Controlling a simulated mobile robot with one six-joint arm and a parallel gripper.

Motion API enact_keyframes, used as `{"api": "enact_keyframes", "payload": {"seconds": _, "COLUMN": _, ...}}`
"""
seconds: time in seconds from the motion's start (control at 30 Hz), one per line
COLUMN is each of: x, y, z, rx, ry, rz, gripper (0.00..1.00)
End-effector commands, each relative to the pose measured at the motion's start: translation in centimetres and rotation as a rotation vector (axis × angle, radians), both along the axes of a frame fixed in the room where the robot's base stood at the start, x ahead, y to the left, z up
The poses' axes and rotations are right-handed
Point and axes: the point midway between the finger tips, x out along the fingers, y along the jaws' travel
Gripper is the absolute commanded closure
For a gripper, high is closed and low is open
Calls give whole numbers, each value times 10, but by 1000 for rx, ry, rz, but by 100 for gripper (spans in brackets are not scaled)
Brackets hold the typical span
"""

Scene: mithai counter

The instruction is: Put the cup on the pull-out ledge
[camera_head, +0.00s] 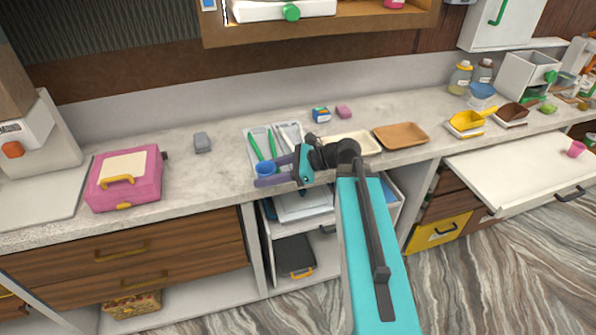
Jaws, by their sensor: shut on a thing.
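My gripper (263,171), with purple fingers, is at the counter's front edge, left of centre. It is shut on a small blue cup (265,168), which sits between the fingers in front of the cutlery tray. Whether the cup touches the tray or counter is unclear. The pull-out ledge (510,180) is a white board extending from the counter at the right, with a dark handle at its front. A small pink cup (576,149) stands near the ledge's right side, away from my gripper.
A tray (249,146) with green-handled utensils lies behind the gripper. A cream tray (367,140) and a brown tray (400,135) lie to its right. A pink case (124,178) is at left. Yellow and brown scoops stand behind the ledge. Most of the ledge is clear.

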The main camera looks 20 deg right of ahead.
Motion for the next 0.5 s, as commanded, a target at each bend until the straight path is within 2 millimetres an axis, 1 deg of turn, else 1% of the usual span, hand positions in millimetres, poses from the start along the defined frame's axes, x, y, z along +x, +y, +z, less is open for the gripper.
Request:
{"api": "enact_keyframes", "payload": {"seconds": 0.03, "x": 1, "y": 14, "z": 0, "rx": 3, "ry": 0, "rz": -18, "gripper": 81}}
{"api": "enact_keyframes", "payload": {"seconds": 0.07, "x": 4, "y": 19, "z": 1, "rx": 4, "ry": 1, "rz": -35, "gripper": 81}}
{"api": "enact_keyframes", "payload": {"seconds": 0.13, "x": 11, "y": 24, "z": 1, "rx": 9, "ry": 2, "rz": -77, "gripper": 81}}
{"api": "enact_keyframes", "payload": {"seconds": 0.3, "x": 23, "y": 21, "z": 3, "rx": 22, "ry": 10, "rz": -159, "gripper": 81}}
{"api": "enact_keyframes", "payload": {"seconds": 0.5, "x": 26, "y": 18, "z": 4, "rx": 25, "ry": 12, "rz": -182, "gripper": 81}}
